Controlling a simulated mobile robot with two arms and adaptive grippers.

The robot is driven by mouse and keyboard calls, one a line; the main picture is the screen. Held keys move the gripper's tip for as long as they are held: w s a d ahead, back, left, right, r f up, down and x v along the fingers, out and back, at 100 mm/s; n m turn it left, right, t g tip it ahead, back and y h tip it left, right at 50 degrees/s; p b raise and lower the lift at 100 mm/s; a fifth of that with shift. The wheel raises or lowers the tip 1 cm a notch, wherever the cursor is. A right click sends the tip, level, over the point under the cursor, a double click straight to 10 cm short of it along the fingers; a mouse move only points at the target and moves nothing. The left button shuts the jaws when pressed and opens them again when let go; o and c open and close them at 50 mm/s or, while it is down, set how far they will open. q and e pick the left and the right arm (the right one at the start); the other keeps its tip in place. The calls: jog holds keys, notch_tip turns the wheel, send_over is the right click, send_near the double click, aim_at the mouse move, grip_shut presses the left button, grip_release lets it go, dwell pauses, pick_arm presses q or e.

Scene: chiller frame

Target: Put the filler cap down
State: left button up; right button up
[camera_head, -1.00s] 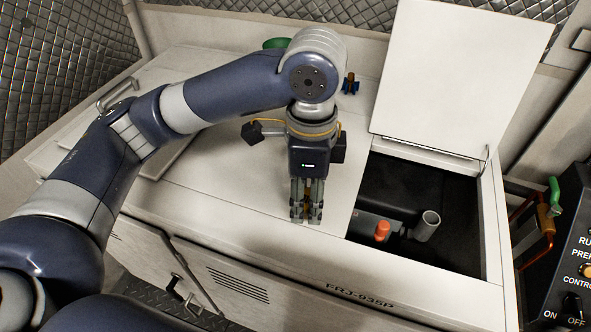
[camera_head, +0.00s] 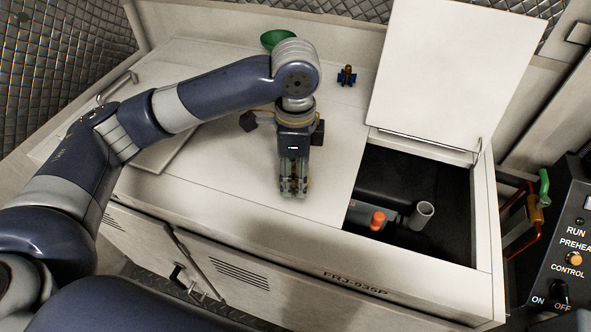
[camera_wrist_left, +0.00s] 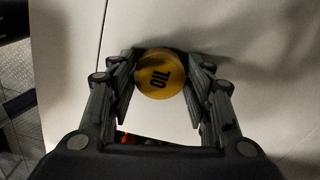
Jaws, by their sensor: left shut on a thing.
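The filler cap is a round yellow disc with dark "OIL" lettering, and the cap (camera_wrist_left: 160,75) shows between the fingers in the left wrist view. My left gripper (camera_head: 292,192) points down over the white cabinet top (camera_head: 235,190), left of the open hatch. It is shut on the cap. In the head view the cap is mostly hidden by the fingers. I cannot tell whether the cap touches the surface. My right gripper is not in view.
The open hatch (camera_head: 455,235) holds a grey filler tube (camera_head: 421,214) and an orange-red cap (camera_head: 377,220). Its lid (camera_head: 450,70) stands raised behind. A green funnel (camera_head: 277,39) and a blue-and-brown valve part (camera_head: 347,75) sit at the back. The cabinet top around my gripper is clear.

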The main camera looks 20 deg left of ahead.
pick_arm(q)
jog(key=o, duration=0.9)
jog(key=shift+f, duration=0.1)
notch_tip(320, 180, up, 12)
jog(key=shift+r+b, duration=0.15)
jog(key=shift+b, duration=0.55)
